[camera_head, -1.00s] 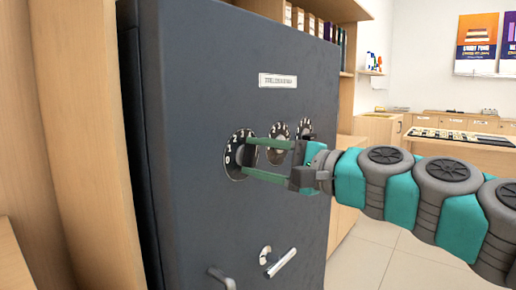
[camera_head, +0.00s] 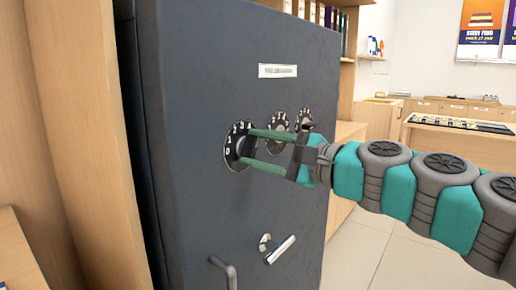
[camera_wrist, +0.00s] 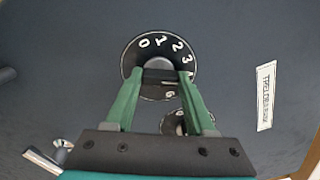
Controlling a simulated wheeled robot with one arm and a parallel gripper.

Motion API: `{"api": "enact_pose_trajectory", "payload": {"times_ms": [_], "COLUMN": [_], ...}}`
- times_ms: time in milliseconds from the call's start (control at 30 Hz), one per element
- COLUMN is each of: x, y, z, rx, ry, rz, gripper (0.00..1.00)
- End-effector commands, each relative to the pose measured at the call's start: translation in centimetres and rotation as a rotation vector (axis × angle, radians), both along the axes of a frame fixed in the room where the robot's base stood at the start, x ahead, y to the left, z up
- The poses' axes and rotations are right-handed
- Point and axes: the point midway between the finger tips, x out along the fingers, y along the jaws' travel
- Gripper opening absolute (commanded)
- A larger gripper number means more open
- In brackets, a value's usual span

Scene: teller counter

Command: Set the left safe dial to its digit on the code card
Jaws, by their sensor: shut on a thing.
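The left safe dial (camera_head: 231,141) is a round black disc with white digits on the dark grey safe door (camera_head: 195,210). My gripper (camera_head: 246,148) is shut on the dial's central knob, with one green finger on each side. The wrist view shows the dial (camera_wrist: 142,55) face on, with digits 0, 1, 2 and 3 along its upper rim; my fingers (camera_wrist: 160,88) hide part of its lower half. I cannot make out a pointer mark. No code card can be identified.
Two more dials, the middle one (camera_head: 277,122) and the far one (camera_head: 304,117), sit to the right. A white label (camera_head: 278,71) is above them, its text hard to read. A silver lever (camera_head: 281,250) and a grey handle (camera_head: 224,270) project below. A wooden panel (camera_head: 75,130) stands left.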

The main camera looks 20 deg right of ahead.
Motion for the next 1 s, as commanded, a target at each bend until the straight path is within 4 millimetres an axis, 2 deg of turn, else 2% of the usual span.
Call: {"api": "enact_pose_trajectory", "payload": {"times_ms": [33, 67, 300, 667, 1000], "x": [0.0, 0.0, 0.0, -0.3, -3.5], "y": [0.1, 0.1, 0.0, -0.3, -2.8], "z": [-0.1, -0.1, -0.1, 0.0, -0.1], "rx": [-0.002, -0.002, -0.001, -0.001, -0.001], "ry": [0.001, 0.001, 0.000, -0.001, -0.003], "rz": [0.001, 0.001, 0.001, -0.001, -0.007], "gripper": [0.00, 0.58, 0.85, 0.85, 0.85]}}
